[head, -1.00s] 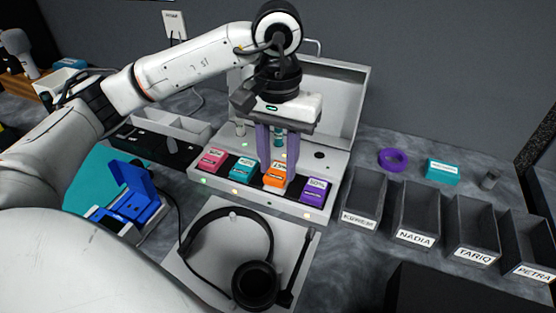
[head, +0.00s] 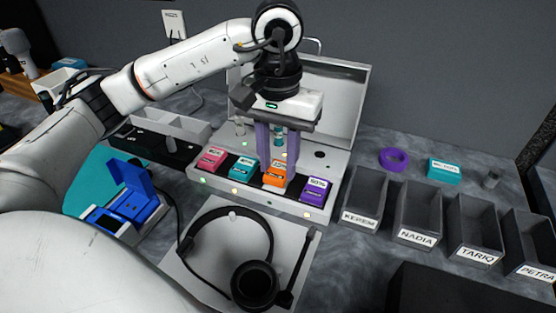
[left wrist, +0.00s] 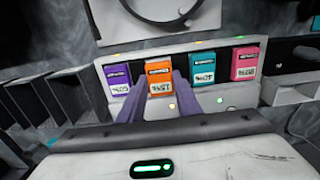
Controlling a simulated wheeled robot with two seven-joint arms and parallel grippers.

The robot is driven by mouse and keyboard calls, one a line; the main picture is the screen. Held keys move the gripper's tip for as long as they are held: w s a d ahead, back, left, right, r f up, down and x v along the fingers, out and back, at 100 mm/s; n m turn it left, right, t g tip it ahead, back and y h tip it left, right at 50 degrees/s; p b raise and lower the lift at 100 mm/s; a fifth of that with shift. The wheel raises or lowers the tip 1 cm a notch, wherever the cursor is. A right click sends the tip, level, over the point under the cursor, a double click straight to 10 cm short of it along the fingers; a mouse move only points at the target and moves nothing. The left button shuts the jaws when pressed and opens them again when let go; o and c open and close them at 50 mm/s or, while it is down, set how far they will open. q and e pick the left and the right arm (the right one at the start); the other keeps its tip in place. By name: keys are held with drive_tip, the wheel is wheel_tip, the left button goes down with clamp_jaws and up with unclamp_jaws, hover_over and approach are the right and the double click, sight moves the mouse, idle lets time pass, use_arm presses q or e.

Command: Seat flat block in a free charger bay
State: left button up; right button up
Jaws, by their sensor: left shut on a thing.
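The flat orange block (head: 274,179) stands in a bay of the charger (head: 263,195), between a teal block (head: 243,168) and a purple block (head: 313,190). A pink block (head: 210,159) is at the left end of the row. My left gripper (head: 279,163) points down with its purple fingers on either side of the orange block, shut on it. In the left wrist view the orange block (left wrist: 160,79) shows between the fingers (left wrist: 158,98). It looks low in the bay; whether it is fully down I cannot tell. My right gripper is not in view.
A headset (head: 252,282) lies on a pale sheet in front of the charger. Labelled grey bins (head: 417,237) stand at right, with a purple ring (head: 393,158) and a loose teal block (head: 443,170) behind. A blue open case (head: 130,203) is at left. The charger's lid is raised behind.

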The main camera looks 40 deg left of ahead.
sight(278, 170)
use_arm(q)
drive_tip(key=shift+f+b, duration=0.75)
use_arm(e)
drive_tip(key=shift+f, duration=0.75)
use_arm(q)
drive_tip(key=o, duration=1)
wheel_tip(278, 170, up, 2)
drive_tip(key=shift+r, duration=0.1)
wheel_tip(278, 170, up, 7)
drive_tip(key=shift+f+p, duration=0.1)
drive_tip(key=shift+p, duration=0.85)
drive_tip(key=shift+r, duration=0.65)
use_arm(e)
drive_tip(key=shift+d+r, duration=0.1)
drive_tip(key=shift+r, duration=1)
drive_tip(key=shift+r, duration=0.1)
